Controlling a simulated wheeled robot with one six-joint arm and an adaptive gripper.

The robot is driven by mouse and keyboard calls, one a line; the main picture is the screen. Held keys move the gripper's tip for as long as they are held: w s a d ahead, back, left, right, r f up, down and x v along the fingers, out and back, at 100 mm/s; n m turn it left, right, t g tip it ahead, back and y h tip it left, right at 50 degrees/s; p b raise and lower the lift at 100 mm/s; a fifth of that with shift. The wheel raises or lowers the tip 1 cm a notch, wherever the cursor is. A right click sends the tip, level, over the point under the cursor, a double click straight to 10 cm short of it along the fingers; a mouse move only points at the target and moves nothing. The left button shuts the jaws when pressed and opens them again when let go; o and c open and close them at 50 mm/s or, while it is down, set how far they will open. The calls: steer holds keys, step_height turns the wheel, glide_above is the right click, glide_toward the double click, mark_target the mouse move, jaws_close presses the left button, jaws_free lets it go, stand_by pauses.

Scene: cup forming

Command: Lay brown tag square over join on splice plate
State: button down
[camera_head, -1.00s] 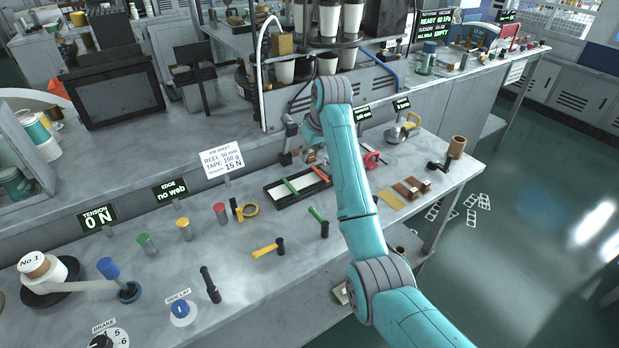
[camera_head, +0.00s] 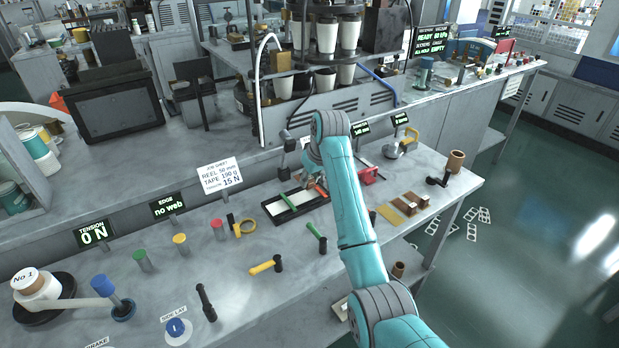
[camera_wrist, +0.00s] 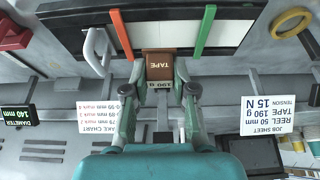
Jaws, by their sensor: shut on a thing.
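The splice plate (camera_head: 281,208) is a pale strip in a black frame on the bench, with a green bar and an orange-red bar across it. In the wrist view the plate (camera_wrist: 232,33) lies at the top, with the orange bar (camera_wrist: 122,33) and green bar (camera_wrist: 205,31) on either side. In the head view my arm hides most of the gripper. The join is not clearly visible.
Brown and tan swatches (camera_head: 407,206) lie right of my arm. A job sheet (camera_head: 219,176) stands behind, left. A red device (camera_head: 369,175) is at right.

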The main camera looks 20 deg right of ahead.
mark_target(311, 186)
steer(key=shift+f, duration=0.15)
steer(key=shift+f, duration=2.1)
steer(key=shift+f, duration=0.7)
steer(key=shift+c, duration=1.9)
jaws_free()
steer(key=shift+r, duration=4.05)
